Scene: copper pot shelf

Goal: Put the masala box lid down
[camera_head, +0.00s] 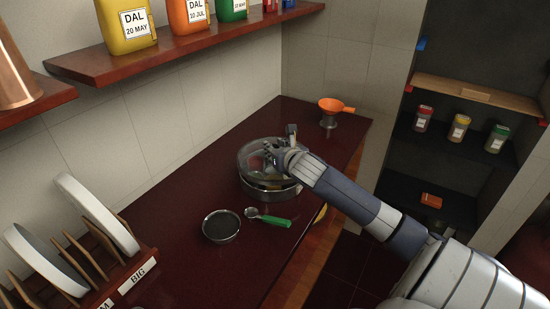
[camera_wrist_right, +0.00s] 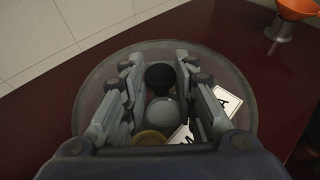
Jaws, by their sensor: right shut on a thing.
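The masala box lid (camera_head: 247,155) is a clear round disc with a rim. It is over the round steel masala box (camera_head: 270,190) on the dark red counter; I cannot tell whether it touches the box. My right gripper (camera_head: 282,156) is shut on the lid, reaching in from the right. In the right wrist view, the lid (camera_wrist_right: 92,92) spreads around the fingers of the right gripper (camera_wrist_right: 165,85), and a dark knob lies between them. A white label (camera_wrist_right: 229,101) shows by the lid. The fingers hide part of the lid and box. My left gripper is out of view.
A small steel bowl (camera_head: 221,226) and a green-handled spoon (camera_head: 268,218) lie in front of the box. An orange funnel (camera_head: 335,106) stands at the counter's far end. A plate rack (camera_head: 100,280) is at the near left. Counter left of the box is clear.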

